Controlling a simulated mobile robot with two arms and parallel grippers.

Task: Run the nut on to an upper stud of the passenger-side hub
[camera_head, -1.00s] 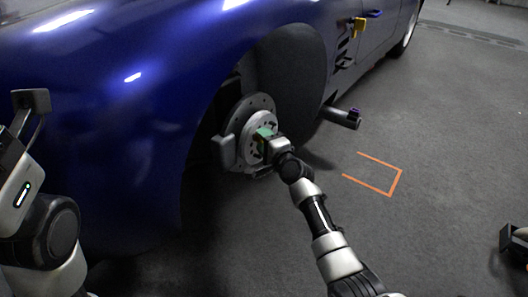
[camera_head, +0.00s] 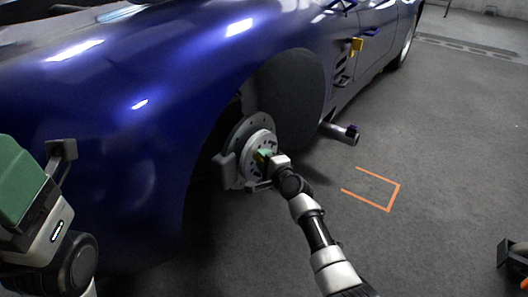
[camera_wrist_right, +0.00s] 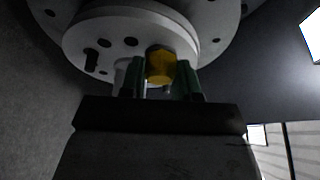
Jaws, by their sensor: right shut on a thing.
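The passenger-side hub (camera_head: 247,136) is a grey disc with holes inside the blue car's front wheel arch; its face (camera_wrist_right: 125,38) fills the top of the right wrist view. My right gripper (camera_head: 264,158) is at the hub face. In the right wrist view its green fingertips (camera_wrist_right: 161,80) are shut on the yellow nut (camera_wrist_right: 160,64), which sits right against the hub face. A silver stud end shows just below the nut; I cannot tell how far the nut is on it. My left gripper (camera_head: 36,190) is partly in view at the left edge, away from the hub.
The blue car body (camera_head: 120,110) overhangs the hub. A dark cylindrical tool-like part (camera_head: 341,133) sticks out beside the car sill. An orange marking (camera_head: 392,195) is on the open grey floor at right. A dark object (camera_head: 514,255) stands at the right edge.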

